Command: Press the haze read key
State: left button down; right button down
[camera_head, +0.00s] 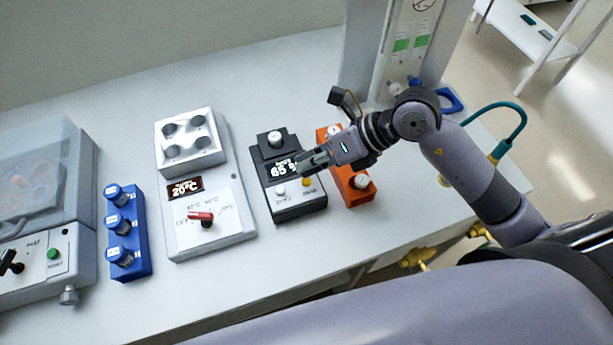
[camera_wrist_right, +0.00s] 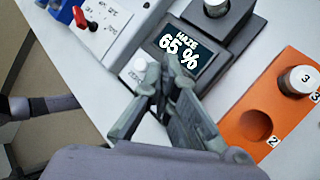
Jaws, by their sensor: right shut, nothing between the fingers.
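The dark haze meter (camera_head: 293,208) stands on the bench in the head view. Its display (camera_head: 285,170) reads 65 %; in the wrist view the display (camera_wrist_right: 186,50) shows HAZE 65 %. A white key (camera_head: 280,192) and a yellow key (camera_head: 306,181) sit on its front panel; their labels are too small to read surely. The white key (camera_wrist_right: 140,64) also shows in the wrist view, while the yellow one is hidden behind the fingers. My right gripper (camera_head: 301,162) is shut and empty, its tips over the meter by the display. Contact with a key cannot be told.
An orange rack (camera_head: 350,190) with white-capped vials stands close right of the meter. A heater block unit (camera_head: 240,222) reading 20°C with a red lever stands left. A blue rack (camera_head: 142,232) of vials and a lidded machine (camera_head: 78,258) stand farther left. The bench front is clear.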

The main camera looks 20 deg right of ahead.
notch_tip(320, 180, up, 5)
jog(key=p, duration=0.3)
jog(key=shift+f, duration=0.1)
dwell(0.8)
